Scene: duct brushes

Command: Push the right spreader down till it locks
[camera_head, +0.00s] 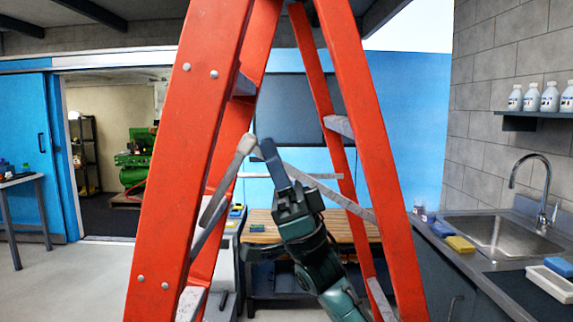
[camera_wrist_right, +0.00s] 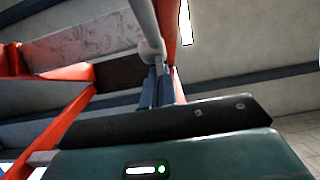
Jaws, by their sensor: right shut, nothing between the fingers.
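The orange stepladder (camera_head: 165,190) stands open in front of me. Its near spreader, the right one by its place, is a grey two-part bar (camera_head: 216,203) bent upward like an inverted V, with its rounded middle joint (camera_head: 247,143) at the top. A far spreader (camera_head: 310,176) looks straight and level. My right gripper (camera_head: 266,146) is shut and empty, its tips just beside the raised joint. In the right wrist view the fingers (camera_wrist_right: 158,88) reach toward the grey joint (camera_wrist_right: 152,50); whether they touch it I cannot tell. My left gripper is out of view.
The ladder's rails and steps (camera_head: 340,126) frame my right arm closely. Behind is a wooden-topped bench (camera_head: 262,226). At right is a counter with a sink (camera_head: 500,236) and a yellow sponge (camera_head: 461,245); bottles (camera_head: 549,97) stand on a shelf.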

